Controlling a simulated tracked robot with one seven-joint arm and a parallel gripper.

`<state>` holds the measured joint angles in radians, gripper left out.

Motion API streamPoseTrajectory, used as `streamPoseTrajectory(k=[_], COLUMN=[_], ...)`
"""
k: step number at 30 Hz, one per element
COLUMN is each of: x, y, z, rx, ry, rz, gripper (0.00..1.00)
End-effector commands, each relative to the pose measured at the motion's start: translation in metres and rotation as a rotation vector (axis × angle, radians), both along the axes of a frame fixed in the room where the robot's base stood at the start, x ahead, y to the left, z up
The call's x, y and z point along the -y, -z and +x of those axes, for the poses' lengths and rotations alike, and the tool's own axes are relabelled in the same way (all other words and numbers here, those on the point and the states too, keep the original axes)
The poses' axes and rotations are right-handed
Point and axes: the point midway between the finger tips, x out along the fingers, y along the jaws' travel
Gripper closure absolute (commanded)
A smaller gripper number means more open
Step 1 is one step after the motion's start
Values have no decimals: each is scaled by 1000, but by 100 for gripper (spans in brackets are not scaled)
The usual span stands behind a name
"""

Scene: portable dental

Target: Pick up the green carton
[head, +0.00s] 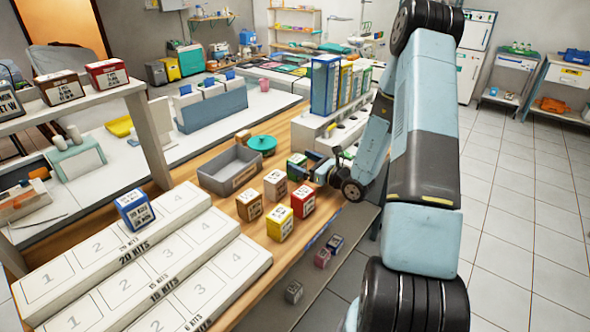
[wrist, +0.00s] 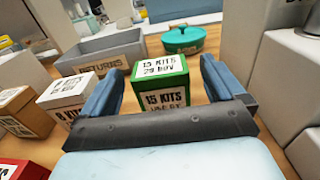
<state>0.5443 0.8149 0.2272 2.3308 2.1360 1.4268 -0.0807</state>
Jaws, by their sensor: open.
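The green carton (wrist: 148,98), with white labels reading "15 KITS", stands upright on the wooden bench in the wrist view. In the head view the green carton (head: 295,168) is partly hidden by my gripper (head: 316,167). My gripper (wrist: 160,82) is open, with one blue finger on each side of the green carton. I cannot tell whether either finger touches it.
A grey returns bin (head: 230,169) and a teal lidded pot (head: 262,144) stand behind. White (head: 275,185), brown (head: 249,204), red (head: 303,201) and yellow (head: 280,223) cartons stand close by. A white numbered rack (head: 150,262) fills the front left. Small cartons lie on a lower shelf (head: 292,291).

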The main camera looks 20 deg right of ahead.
Motion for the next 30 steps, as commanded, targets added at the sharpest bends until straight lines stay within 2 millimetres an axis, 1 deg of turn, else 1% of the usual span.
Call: streamPoseTrajectory(k=[6,10,13,18,30], x=[-18,-26,-28,-28,-28], y=[-1,-1,-1,-1,-1], z=[22,34,37,37,37], rx=[1,1,0,0,0], ry=[-3,-3,-1,-1,-1], rz=[0,-1,0,0,0], gripper=[4,4,4,5,44])
